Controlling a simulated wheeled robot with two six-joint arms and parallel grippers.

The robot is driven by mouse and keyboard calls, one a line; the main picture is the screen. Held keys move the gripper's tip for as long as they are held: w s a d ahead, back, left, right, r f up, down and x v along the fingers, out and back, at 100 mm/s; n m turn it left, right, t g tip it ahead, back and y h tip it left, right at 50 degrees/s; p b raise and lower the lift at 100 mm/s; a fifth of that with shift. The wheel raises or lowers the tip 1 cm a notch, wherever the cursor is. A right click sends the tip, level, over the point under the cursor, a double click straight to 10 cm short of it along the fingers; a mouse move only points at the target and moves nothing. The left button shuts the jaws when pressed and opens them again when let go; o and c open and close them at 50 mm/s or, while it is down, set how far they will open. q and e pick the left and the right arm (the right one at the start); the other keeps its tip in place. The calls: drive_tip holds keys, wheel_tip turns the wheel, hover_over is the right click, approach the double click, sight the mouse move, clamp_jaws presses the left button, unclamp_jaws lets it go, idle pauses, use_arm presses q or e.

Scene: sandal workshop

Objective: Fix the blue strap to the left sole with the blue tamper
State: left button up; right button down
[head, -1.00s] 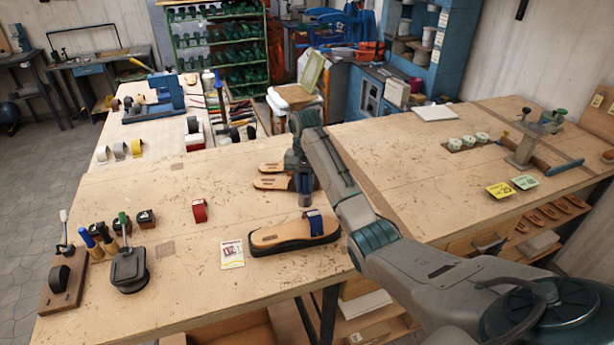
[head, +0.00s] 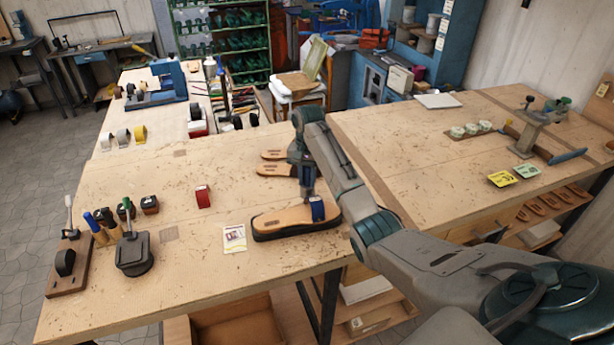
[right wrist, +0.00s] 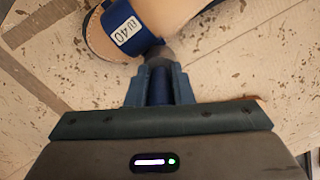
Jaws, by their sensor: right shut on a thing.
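The left sole (head: 281,219), a tan footbed on a black base, lies near the bench's front edge. My right gripper (head: 307,183) is above the strap, pointing down. In the right wrist view its jaws (right wrist: 159,88) are shut on the blue handle of the tamper (right wrist: 158,90). The tamper's grey head is at the strap's edge; I cannot tell whether it touches. My left gripper is out of view.
Two tan soles (head: 275,170) lie behind my right gripper. A printed card (head: 234,239) lies left of the left sole, and a red roll (head: 203,196) is farther back.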

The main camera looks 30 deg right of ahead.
wheel_tip(320, 180, up, 2)
drive_tip(key=shift+w+r, duration=0.1)
drive_tip(key=shift+r, duration=0.2)
wheel_tip(320, 180, down, 3)
drive_tip(key=shift+f, duration=0.1)
drive_tip(key=shift+r, duration=1.65)
